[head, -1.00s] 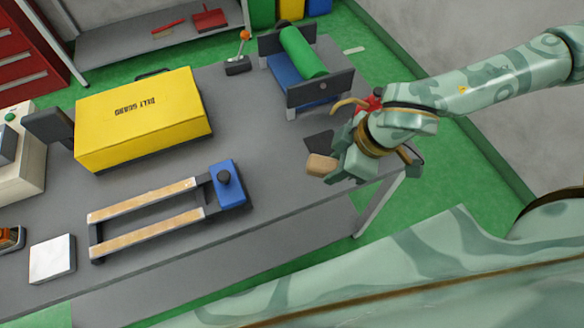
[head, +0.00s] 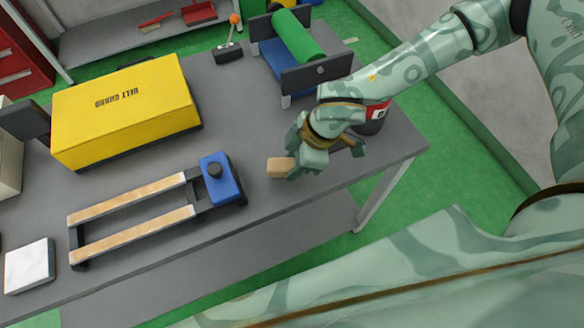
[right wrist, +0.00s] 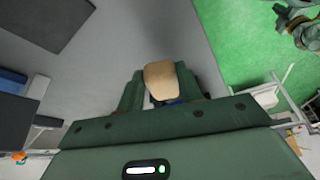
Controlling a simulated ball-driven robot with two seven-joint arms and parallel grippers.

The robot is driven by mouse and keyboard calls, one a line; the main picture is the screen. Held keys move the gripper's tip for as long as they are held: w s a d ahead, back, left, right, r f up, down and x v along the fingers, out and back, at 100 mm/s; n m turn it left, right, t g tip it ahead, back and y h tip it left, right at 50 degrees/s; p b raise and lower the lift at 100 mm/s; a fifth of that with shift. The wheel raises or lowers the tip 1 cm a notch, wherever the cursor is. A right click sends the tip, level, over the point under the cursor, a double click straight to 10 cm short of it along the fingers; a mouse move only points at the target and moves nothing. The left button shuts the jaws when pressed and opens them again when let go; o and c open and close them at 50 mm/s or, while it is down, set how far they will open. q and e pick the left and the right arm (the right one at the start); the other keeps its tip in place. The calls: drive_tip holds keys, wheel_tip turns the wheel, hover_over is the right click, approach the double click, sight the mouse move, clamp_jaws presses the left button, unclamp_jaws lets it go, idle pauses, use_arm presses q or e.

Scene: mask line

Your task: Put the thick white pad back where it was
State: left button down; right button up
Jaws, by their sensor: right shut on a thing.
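A thick white pad (head: 30,266) lies flat on the grey bench (head: 150,262) at the far left of the head view, left of the rail frame. My right gripper (head: 293,164) is over the right part of the bench, far from that pad. It is shut on a tan block (head: 282,167), which juts out to the left. In the right wrist view the tan block (right wrist: 162,80) stands between the fingers, with a little white and blue showing below it. What seems to be my left gripper (right wrist: 298,22) shows at the wrist view's upper right corner, its jaws unclear.
A frame with two tan rails (head: 130,216) and a blue end block (head: 219,178) lies left of my right gripper. A yellow case (head: 125,112) and a green roller stand (head: 298,38) are behind. A dark, red-banded object (head: 372,118) is partly hidden by my arm.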

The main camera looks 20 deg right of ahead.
wheel_tip(320, 180, down, 4)
drive_tip(key=shift+w+r+b, duration=0.1)
drive_tip(key=shift+w+b, duration=0.05)
drive_tip(key=shift+b, duration=0.6)
drive_tip(key=shift+r, duration=0.1)
drive_tip(key=o, duration=0.9)
drive_tip(key=shift+p+v, duration=2.8)
drive_tip(key=shift+v, duration=3.2)
drive_tip(key=shift+a, duration=0.15)
